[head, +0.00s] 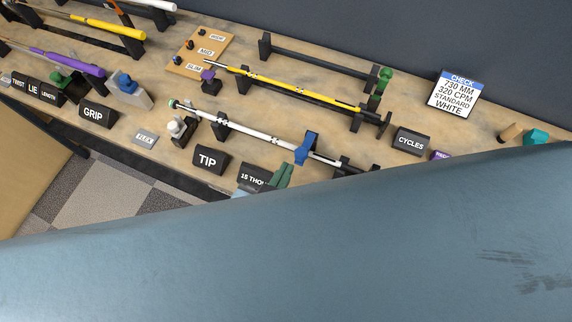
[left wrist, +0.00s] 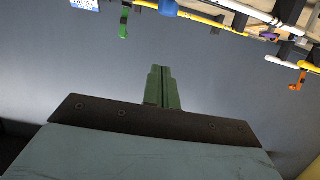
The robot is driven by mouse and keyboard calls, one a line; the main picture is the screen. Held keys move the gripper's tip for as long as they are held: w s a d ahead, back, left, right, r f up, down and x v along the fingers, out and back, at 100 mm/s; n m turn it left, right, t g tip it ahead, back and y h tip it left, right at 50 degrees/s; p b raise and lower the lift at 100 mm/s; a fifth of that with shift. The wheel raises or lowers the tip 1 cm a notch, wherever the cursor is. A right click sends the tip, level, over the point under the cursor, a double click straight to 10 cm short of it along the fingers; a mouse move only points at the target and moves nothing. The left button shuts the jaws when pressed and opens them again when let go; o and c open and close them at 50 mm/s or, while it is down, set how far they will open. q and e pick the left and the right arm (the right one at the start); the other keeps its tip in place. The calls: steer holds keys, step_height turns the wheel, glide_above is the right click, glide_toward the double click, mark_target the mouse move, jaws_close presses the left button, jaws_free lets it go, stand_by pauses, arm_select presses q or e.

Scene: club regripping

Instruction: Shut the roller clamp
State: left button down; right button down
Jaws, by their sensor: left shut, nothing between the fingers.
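A white shaft (head: 245,128) lies across dark supports on the bench. A blue clamp-like piece (head: 306,148) sits around this shaft toward its right end; I take it for the roller clamp, but cannot tell whether it is open or shut. In the left wrist view a blue piece (left wrist: 168,7) shows at the top edge, partly cut off. My left gripper (head: 282,174) has green fingers, shut and empty, just in front of the shaft, below and left of the blue piece and apart from it. It also shows in the left wrist view (left wrist: 161,86). My right gripper is not in view.
A yellow shaft (head: 300,92) lies behind the white one. A TIP block (head: 210,159) and a 15 THOU block (head: 254,177) stand along the front. A CHECK card (head: 456,93) stands at right. My large blue-grey arm link hides the foreground.

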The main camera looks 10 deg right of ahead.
arm_select(q)
steer(key=w+d+f+b, duration=0.4)
steer(key=w+f, duration=0.2)
steer(key=shift+w+d+f, duration=0.15)
steer(key=shift+w+f, duration=0.1)
steer(key=shift+f+b, duration=0.1)
steer(key=shift+b, duration=0.2)
